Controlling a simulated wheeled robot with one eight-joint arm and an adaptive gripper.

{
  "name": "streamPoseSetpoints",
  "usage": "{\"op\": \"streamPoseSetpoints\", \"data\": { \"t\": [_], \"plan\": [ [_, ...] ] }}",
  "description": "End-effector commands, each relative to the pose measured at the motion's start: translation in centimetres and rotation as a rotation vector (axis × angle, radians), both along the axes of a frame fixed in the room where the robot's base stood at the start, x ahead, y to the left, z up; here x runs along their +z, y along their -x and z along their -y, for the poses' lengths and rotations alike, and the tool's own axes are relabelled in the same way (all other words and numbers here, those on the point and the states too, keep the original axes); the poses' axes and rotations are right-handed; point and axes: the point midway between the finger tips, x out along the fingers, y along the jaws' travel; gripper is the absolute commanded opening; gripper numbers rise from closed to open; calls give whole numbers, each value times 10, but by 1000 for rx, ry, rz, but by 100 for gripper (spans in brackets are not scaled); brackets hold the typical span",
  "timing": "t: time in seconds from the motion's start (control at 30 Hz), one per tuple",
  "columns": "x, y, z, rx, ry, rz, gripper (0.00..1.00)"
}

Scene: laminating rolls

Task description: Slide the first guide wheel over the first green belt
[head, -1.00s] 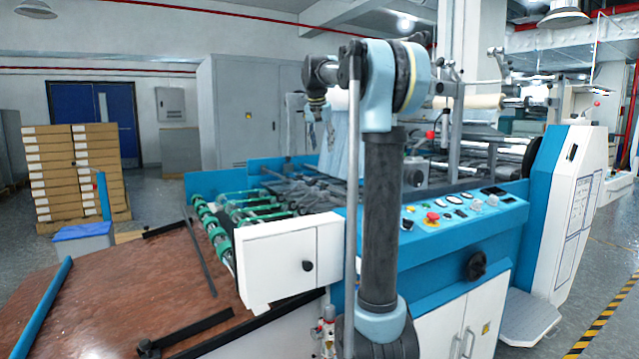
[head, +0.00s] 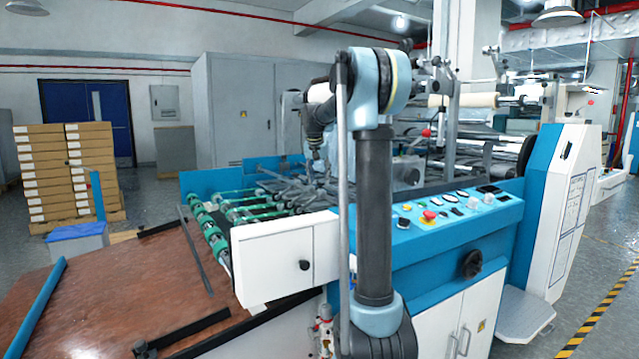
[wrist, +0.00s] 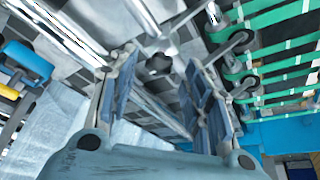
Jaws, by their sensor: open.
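The green belts (head: 245,208) run across the feed table of the blue and white machine. They also show at the right of the wrist view (wrist: 285,60). Guide wheels sit there as small dark wheels on metal arms, one near the belts (wrist: 247,84) and another above it (wrist: 240,38). I cannot tell which wheel or belt is the first. My gripper (wrist: 160,62) is open, its two fingers apart with nothing held between them. It is left of the belts and wheels in the wrist view. In the head view its tips are hard to make out among the metal rods.
Metal rods and bars (wrist: 60,35) cross close around my gripper. A blue part with a yellow one (wrist: 25,62) lies at the left of the wrist view. The control panel (head: 450,212) is at the machine's right. A brown table (head: 130,290) is at the front left.

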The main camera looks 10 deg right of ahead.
Motion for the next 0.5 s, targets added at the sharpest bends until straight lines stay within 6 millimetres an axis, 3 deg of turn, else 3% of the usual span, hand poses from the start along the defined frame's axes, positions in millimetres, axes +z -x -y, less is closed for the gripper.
{"op": "streamPoseSetpoints", "data": {
  "t": [0.2,0.5],
  "plan": [
    [-14,-6,3,-1,0,0,45],
    [-16,-6,3,-1,0,0,45]
  ]
}}
